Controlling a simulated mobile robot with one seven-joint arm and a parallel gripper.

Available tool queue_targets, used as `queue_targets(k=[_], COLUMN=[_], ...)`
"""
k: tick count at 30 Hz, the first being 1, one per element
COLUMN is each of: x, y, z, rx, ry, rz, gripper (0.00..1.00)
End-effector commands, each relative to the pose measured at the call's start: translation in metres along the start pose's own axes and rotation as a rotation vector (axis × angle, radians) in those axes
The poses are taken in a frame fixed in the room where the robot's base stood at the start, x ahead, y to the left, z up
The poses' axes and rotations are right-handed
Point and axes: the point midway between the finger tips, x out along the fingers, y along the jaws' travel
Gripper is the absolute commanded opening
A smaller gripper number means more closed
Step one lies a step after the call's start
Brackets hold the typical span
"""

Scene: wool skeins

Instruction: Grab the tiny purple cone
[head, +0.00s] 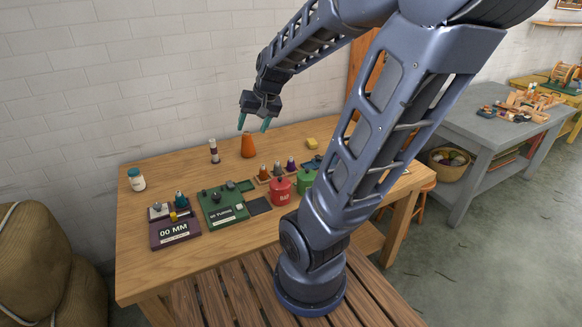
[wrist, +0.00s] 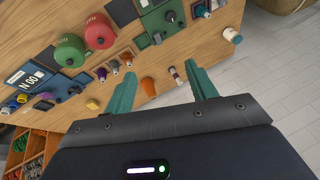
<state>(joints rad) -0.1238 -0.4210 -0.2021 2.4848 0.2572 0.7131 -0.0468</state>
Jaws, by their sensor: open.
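A row of small cones stands in a low wooden holder (head: 258,181) near the middle of the workbench. The tiny purple cone (head: 291,163) is at the right end of this row, with a greyish purple cone (head: 277,168) and an orange-brown cone (head: 263,170) beside it. In the wrist view the tiny purple cone (wrist: 102,73) is at the left end of the row, left of my fingers. My gripper (head: 254,123) is open and empty, above the back of the bench, with teal fingers spread. The fingers also show in the wrist view (wrist: 160,75).
A large orange cone (head: 248,146) stands behind the row, under my gripper. A red pot (head: 281,190) and a green pot (head: 306,181) stand in front. A banded bobbin (head: 213,151), a white jar (head: 136,180) and a green machine (head: 222,204) are to the left.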

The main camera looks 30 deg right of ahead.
Motion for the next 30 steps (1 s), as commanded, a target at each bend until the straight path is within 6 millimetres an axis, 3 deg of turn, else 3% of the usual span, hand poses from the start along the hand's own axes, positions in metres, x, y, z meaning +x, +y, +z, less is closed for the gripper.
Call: queue_targets(k=[14, 23, 30], x=[0.105, 0.171, 0.217], y=[0.034, 0.077, 0.121], z=[-0.067, -0.095, -0.11], rx=[0.269, 0.421, 0.518], ry=[0.013, 0.06, 0.12], rz=[0.01, 0.113, 0.241], gripper=[0.57, 0.57, 0.57])
